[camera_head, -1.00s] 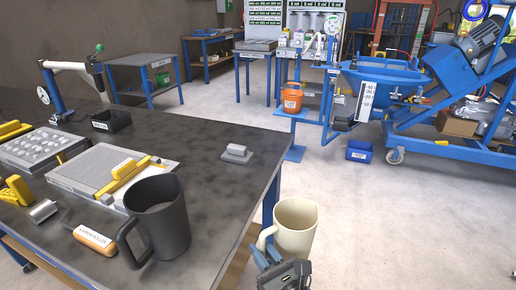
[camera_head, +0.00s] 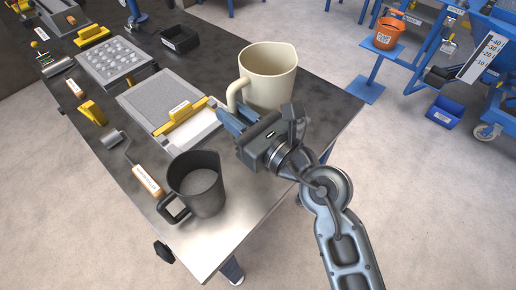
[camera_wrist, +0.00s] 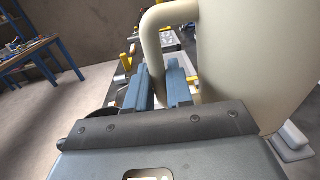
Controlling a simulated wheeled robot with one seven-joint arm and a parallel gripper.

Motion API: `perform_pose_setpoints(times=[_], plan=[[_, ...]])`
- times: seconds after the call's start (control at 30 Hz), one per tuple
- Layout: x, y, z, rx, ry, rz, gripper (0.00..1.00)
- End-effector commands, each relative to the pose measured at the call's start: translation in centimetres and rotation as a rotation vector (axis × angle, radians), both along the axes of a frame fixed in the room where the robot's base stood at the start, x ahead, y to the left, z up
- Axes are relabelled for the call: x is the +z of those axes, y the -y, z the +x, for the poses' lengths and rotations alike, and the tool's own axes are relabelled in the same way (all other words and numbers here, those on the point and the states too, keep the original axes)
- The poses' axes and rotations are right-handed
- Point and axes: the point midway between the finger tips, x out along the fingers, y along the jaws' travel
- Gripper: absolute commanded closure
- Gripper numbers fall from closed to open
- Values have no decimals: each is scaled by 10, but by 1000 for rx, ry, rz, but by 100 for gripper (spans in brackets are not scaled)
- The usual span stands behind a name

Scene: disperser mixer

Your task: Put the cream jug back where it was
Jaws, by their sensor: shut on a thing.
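The cream jug (camera_head: 270,78) is upright, with its open top facing up, at the right part of the dark table in the head view. My gripper (camera_head: 232,118) is shut on its handle, on the jug's near left side. In the wrist view the blue fingers (camera_wrist: 166,88) close around the lower part of the cream handle (camera_wrist: 152,50), and the jug's body (camera_wrist: 255,60) fills the right. I cannot tell whether the jug's base touches the table; my gripper and arm hide part of that area.
A dark grey jug (camera_head: 196,184) stands near the table's front corner. A tray with a yellow-handled tool (camera_head: 180,120) lies just left of my gripper. A black bin (camera_head: 180,40) sits farther back. A small grey block (camera_wrist: 290,140) shows right of the jug in the wrist view.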

Motion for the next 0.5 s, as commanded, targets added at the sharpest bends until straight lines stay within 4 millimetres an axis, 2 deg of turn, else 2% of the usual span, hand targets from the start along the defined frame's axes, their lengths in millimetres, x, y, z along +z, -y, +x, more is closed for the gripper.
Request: perform_pose_setpoints(times=[0.03,0.1,0.5], plan=[[-10,-9,-3,29,3,0,100],[-18,-11,-5,41,2,-1,100],[-53,-15,-6,54,2,-1,100]])
